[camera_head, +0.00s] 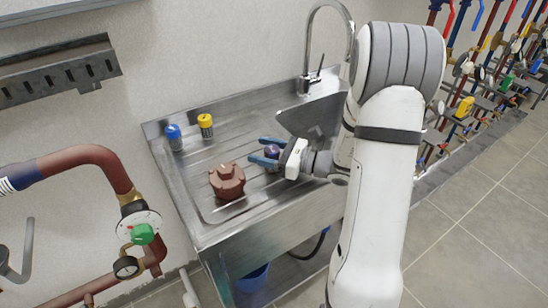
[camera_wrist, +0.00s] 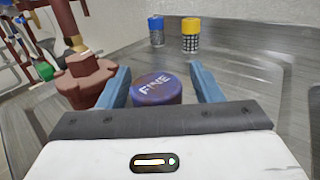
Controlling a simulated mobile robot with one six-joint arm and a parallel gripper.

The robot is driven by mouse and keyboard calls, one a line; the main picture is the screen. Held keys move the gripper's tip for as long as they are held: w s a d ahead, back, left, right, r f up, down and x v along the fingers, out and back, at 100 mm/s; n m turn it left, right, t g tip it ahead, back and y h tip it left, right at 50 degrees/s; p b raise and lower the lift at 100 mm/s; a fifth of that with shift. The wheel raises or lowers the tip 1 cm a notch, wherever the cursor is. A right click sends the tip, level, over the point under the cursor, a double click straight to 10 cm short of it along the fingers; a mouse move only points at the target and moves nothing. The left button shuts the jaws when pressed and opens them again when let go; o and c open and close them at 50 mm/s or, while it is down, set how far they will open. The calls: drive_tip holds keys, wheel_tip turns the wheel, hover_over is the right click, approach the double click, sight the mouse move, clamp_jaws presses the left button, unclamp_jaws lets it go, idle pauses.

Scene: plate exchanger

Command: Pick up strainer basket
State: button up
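A strainer basket with a round purple cap marked "FINE" (camera_wrist: 157,88) stands on the steel drainboard. The purple cap also shows in the head view (camera_head: 272,152). My gripper (camera_head: 257,149) is open, with one blue finger on each side of the cap. The basket's body below the cap is hidden. Two more mesh baskets stand farther back, one with a blue cap (camera_head: 174,137) and one with a yellow cap (camera_head: 206,125).
A reddish-brown lobed fitting (camera_head: 228,181) stands on the drainboard close to my gripper's left finger in the wrist view (camera_wrist: 85,82). The sink basin (camera_head: 310,122) and tap (camera_head: 311,80) are behind my gripper. Free drainboard (camera_wrist: 245,75) lies right of the baskets in the wrist view.

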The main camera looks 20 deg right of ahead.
drive_tip(key=c, duration=0.9)
drive_tip(key=shift+r, duration=0.1)
drive_tip(key=shift+c, duration=0.2)
